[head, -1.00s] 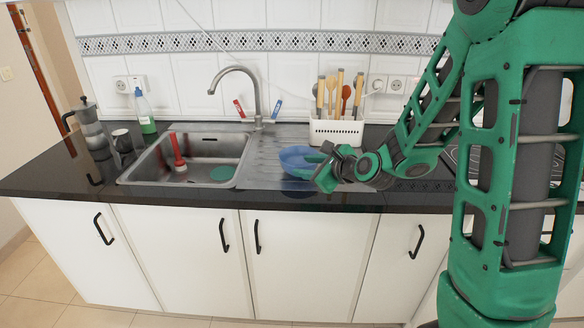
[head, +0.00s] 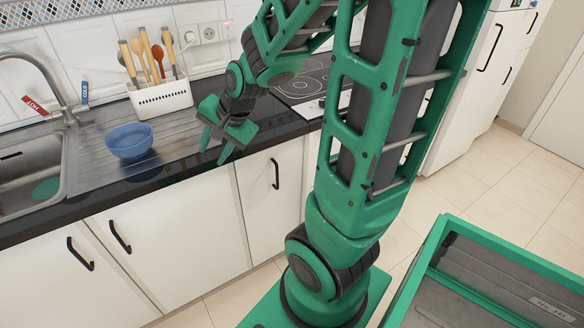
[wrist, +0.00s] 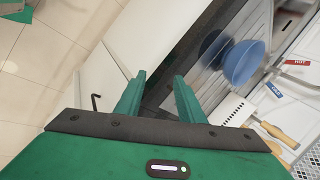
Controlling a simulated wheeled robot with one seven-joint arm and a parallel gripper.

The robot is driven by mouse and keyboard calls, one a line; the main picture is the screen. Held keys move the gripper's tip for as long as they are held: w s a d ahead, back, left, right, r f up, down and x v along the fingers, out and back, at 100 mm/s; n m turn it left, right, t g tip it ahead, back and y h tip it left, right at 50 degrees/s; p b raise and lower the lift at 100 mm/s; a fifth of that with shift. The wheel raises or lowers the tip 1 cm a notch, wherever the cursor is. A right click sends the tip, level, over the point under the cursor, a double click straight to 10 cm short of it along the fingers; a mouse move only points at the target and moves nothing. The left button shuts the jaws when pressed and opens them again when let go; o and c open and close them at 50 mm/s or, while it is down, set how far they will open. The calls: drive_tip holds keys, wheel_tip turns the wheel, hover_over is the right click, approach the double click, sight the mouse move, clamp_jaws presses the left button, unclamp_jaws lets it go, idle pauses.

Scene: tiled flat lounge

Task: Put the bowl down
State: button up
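The blue bowl (head: 129,141) stands upright on the metal drainboard (head: 90,160), right of the sink. It also shows in the wrist view (wrist: 243,63), beyond and to the right of my fingers. My gripper (head: 212,148) hangs to the right of the bowl, near the counter's front edge, and does not touch it. Its two fingers are spread, with nothing between them; the wrist view shows the same open gap (wrist: 160,95).
A white utensil holder (head: 162,97) with wooden tools stands behind the bowl. The sink (head: 30,170) lies to the left. A black cooktop (head: 312,82) is to the right. Cabinet doors (head: 170,230) drop below the dark counter edge. Tiled floor is open at the right.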

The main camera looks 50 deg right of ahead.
drive_tip(key=s+d+r+n+g, duration=0.1)
drive_tip(key=s+d+n+g, duration=0.2)
drive_tip(key=s, duration=0.7)
drive_tip(key=s+d+r+n+g+h, duration=0.1)
drive_tip(key=s+d+r+n+g, duration=0.1)
drive_tip(key=s, duration=0.9)
drive_tip(key=d+n, duration=0.1)
drive_tip(key=n, duration=0.1)
drive_tip(key=shift+s+n+g, duration=0.3)
drive_tip(key=shift+g, duration=0.1)
drive_tip(key=shift+s+a+r, duration=0.1)
drive_tip(key=shift+s+a, duration=0.4)
drive_tip(key=c, duration=0.4)
drive_tip(key=shift+s+a+r, duration=0.1)
drive_tip(key=shift+s+a, duration=0.15)
drive_tip(key=shift+s, duration=0.05)
drive_tip(key=shift+g, duration=0.3)
